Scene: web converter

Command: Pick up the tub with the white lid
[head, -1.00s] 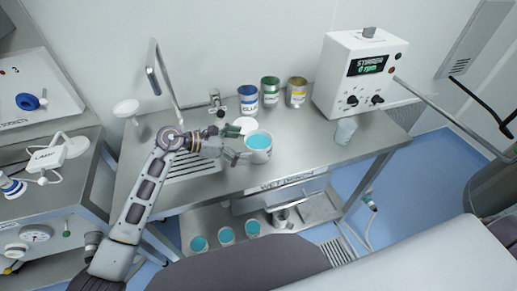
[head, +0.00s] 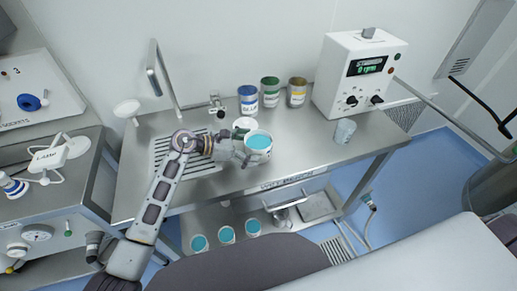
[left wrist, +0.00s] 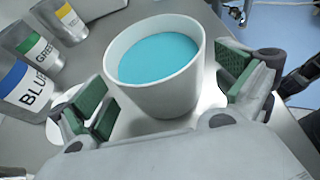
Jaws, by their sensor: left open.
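A white tub (head: 258,152) with a turquoise top surface stands near the front edge of the steel bench. It fills the middle of the left wrist view (left wrist: 165,95). A flat white disc, like a lid (head: 243,123), lies just behind it and is partly hidden by my gripper; I cannot tell whether it sits on anything. My left gripper (head: 243,146) is open at the tub's left side. In the left wrist view its green-padded fingers stand on either side of the tub, with gaps visible. My right gripper is out of view.
Cans marked blue (head: 248,101), green (head: 270,93) and yellow (head: 297,93) stand behind the tub. A small tap (head: 217,105) is close to the left. A stirrer box (head: 360,75) and a clear beaker (head: 345,131) are to the right. The bench between is free.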

